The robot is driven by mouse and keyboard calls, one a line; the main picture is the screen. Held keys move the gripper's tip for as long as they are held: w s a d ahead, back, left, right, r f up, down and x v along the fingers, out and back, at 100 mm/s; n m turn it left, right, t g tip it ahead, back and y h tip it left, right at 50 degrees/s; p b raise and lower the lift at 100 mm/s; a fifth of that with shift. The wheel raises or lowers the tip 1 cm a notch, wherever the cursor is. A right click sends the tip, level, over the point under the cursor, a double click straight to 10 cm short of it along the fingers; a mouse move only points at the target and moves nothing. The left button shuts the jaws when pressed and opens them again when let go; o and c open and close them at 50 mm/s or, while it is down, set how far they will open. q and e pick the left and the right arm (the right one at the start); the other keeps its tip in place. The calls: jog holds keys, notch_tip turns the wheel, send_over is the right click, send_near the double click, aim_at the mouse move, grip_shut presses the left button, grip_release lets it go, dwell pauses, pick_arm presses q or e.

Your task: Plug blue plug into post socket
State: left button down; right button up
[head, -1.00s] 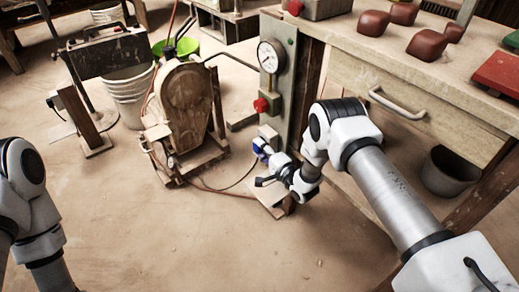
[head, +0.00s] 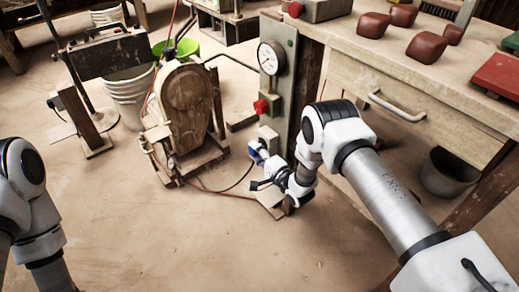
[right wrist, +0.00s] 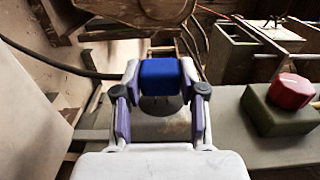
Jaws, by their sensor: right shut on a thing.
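The blue plug (head: 255,150) is at the fingertips of my right gripper (head: 262,158), beside the lower part of the grey post (head: 286,85). In the right wrist view the blue plug (right wrist: 161,77) sits between the two fingers of the right gripper (right wrist: 160,93), which is shut on it. A pale box (head: 268,135), which may be the socket, is on the post's lower front, just right of and above the plug. I cannot make out its opening, and the plug looks apart from it. My left arm is at the left edge, its gripper out of view.
The post carries a gauge (head: 270,57) and a red knob (head: 261,106), which also shows in the right wrist view (right wrist: 291,91). A wooden-cased machine (head: 186,105) stands left, with a dark cable on the floor. A workbench (head: 400,85) is at right. Front floor is clear.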

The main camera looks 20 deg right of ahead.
jog(key=shift+s+a+p, duration=0.2)
jog(key=shift+s+a, duration=0.15)
jog(key=shift+a, duration=0.55)
jog(key=shift+s+a+p, duration=0.2)
jog(key=shift+s+a, duration=0.1)
jog(key=shift+a, duration=0.6)
notch_tip(320, 180, up, 7)
jog(key=a, duration=0.3)
jog(key=s+d+r+m+t+h, duration=0.1)
jog(key=s+d+r+m+h, duration=0.25)
jog(key=s+d+h, duration=0.4)
notch_tip(320, 180, up, 30)
jog(key=s+a+y+p, duration=0.1)
jog(key=p, duration=2.9)
jog(key=shift+s+a+p, duration=0.2)
jog(key=shift+a+p, duration=0.05)
jog(key=shift+p, duration=0.1)
jog(key=shift+s+m, duration=0.1)
jog(key=shift+m, duration=0.15)
